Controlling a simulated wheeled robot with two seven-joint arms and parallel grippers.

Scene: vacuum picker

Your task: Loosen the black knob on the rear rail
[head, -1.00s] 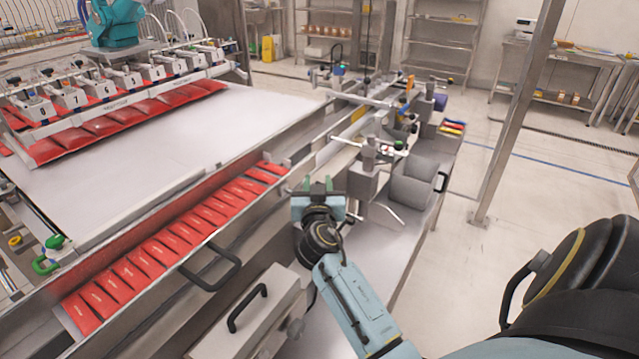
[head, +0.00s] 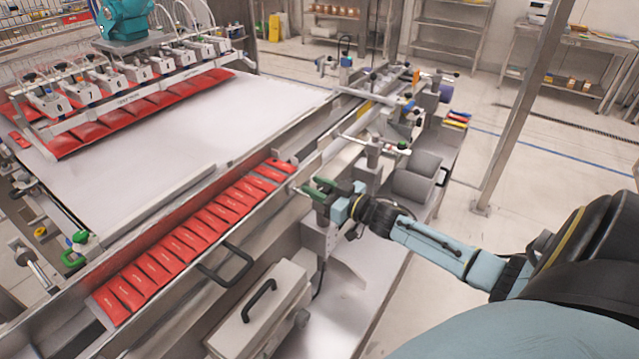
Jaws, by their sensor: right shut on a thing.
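My right gripper (head: 318,190) reaches in from the right, with its green fingers at the near clamp post (head: 320,235) beside the conveyor rail (head: 275,200). It is shut on what appears to be the black knob, which the fingers hide almost entirely. A thin rod end shows just left of the fingers. I cannot make out how far the knob is turned. My left gripper is not in view.
Another clamp with a green-tipped cross rod (head: 375,148) stands just behind the gripper. A row of red packs (head: 190,235) fills the channel at left. A lidded grey box (head: 262,310) with a black handle is in front.

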